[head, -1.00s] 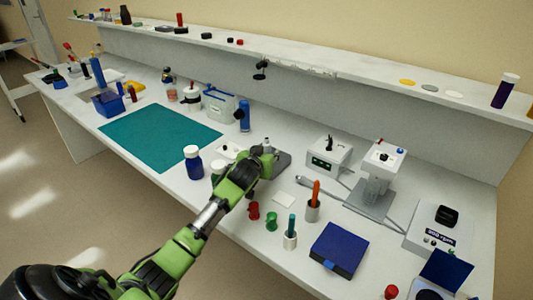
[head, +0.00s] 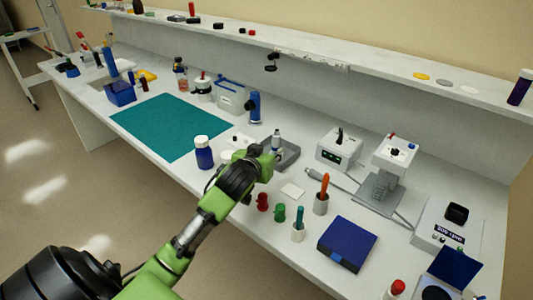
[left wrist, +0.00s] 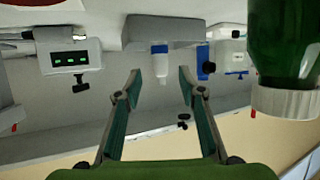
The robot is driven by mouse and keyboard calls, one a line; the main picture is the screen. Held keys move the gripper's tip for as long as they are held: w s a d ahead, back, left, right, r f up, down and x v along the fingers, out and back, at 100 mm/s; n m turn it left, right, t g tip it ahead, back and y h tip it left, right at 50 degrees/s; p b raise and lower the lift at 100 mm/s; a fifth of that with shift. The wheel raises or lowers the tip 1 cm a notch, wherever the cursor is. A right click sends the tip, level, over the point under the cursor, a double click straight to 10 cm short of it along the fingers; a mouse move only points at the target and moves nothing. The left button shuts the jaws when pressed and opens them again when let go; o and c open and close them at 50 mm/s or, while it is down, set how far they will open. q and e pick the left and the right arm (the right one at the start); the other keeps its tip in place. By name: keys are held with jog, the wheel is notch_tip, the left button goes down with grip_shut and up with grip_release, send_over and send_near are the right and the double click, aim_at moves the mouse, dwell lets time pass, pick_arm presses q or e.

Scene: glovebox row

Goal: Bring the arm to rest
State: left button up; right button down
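My left arm reaches in from the lower left of the head view over the bench. Its gripper (head: 268,153) is above the bench beside a grey tray (head: 291,152), partly hiding it. The left wrist view appears upside down. There the two fingers (left wrist: 160,78) stand wide apart with nothing held between them. A small white and blue bottle (left wrist: 160,62) shows beyond the fingertips, clear of them, in front of the grey tray (left wrist: 140,29). My right gripper is not in view.
A large green bottle (left wrist: 285,45) with a white cap is close by in the wrist view. In the head view, a blue bottle (head: 204,153), red (head: 262,201) and green (head: 280,212) small items and a holder (head: 298,233) surround the arm. The teal mat (head: 170,125) is clear.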

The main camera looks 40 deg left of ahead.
pick_arm(q)
jog(key=shift+v, duration=0.75)
